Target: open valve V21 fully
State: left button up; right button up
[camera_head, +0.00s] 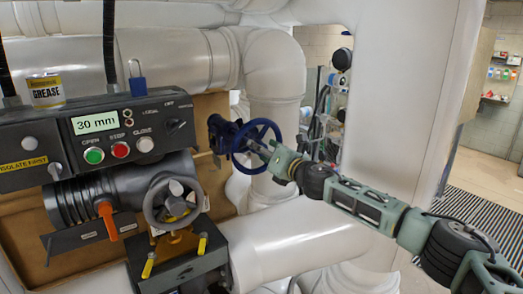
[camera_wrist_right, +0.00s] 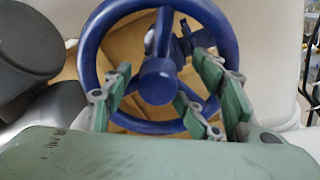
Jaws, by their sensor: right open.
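A blue handwheel (camera_head: 257,146) stands on a dark blue stem to the right of the control panel. It also fills the upper middle of the right wrist view (camera_wrist_right: 161,128), with its round hub ahead. My right gripper (camera_head: 262,150) is at the wheel's face; in the wrist view its green fingers (camera_wrist_right: 160,92) are spread apart, on either side of the hub. I cannot tell whether they touch the wheel. A grey handwheel (camera_head: 155,203) sits on the actuator below the panel. No V21 tag is readable. My left gripper is not in view.
The control panel (camera_head: 70,135) has a display reading 30 mm, a green open button (camera_head: 94,156), a red stop button (camera_head: 120,149) and a white close button (camera_head: 144,144). A grease tin (camera_head: 46,91) and blue padlock (camera_head: 137,86) sit on top. Large white pipes (camera_head: 272,65) crowd around.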

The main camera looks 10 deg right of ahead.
jog(key=v, duration=0.6)
jog(key=shift+a, duration=0.2)
jog(key=shift+s, duration=0.15)
